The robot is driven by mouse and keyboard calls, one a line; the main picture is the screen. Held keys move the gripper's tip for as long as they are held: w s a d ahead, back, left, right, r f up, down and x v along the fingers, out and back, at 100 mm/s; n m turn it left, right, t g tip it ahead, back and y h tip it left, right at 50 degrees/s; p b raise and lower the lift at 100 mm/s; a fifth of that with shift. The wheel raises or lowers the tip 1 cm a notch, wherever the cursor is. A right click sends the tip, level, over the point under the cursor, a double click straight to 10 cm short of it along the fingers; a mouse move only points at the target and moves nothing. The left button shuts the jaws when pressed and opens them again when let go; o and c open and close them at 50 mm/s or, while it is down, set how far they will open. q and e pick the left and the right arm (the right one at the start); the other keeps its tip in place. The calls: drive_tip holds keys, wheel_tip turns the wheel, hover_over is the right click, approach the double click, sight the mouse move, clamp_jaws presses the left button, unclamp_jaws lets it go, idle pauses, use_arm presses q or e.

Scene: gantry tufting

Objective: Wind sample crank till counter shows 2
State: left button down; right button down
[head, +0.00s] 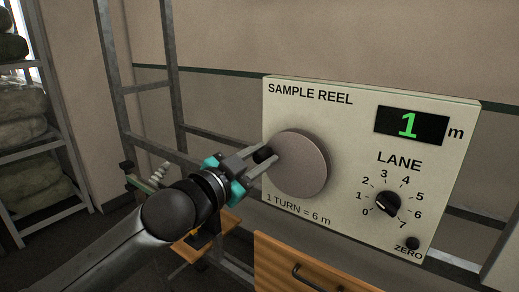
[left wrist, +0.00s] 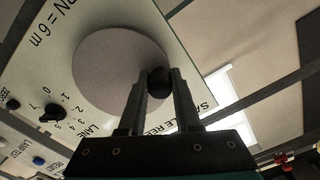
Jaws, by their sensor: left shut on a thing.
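The sample reel panel (head: 350,110) is cream coloured and faces me. Its counter (head: 411,125) shows a green 1 with "m" beside it. The crank is a round grey disc (head: 302,165) with a black knob (head: 264,155) at its left edge; the panel reads "1 TURN = 6 m". My left gripper (head: 261,164) is shut on the black knob. In the left wrist view the knob (left wrist: 159,81) sits between the two fingers, in front of the disc (left wrist: 120,60). My right gripper is in neither view.
A lane dial (head: 387,203) numbered 0 to 7 and a small black ZERO button (head: 412,243) are on the panel's right side. A wooden drawer front (head: 310,270) is below the panel. Shelves with wrapped bundles (head: 20,115) stand at the far left. Metal frame posts rise behind my left arm.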

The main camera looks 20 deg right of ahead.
use_arm(q)
drive_tip(key=shift+r, duration=0.1)
drive_tip(key=c, duration=0.6)
unclamp_jaws()
drive_tip(key=shift+s+a, duration=0.1)
drive_tip(key=b+v, duration=0.2)
drive_tip(key=v, duration=1.3)
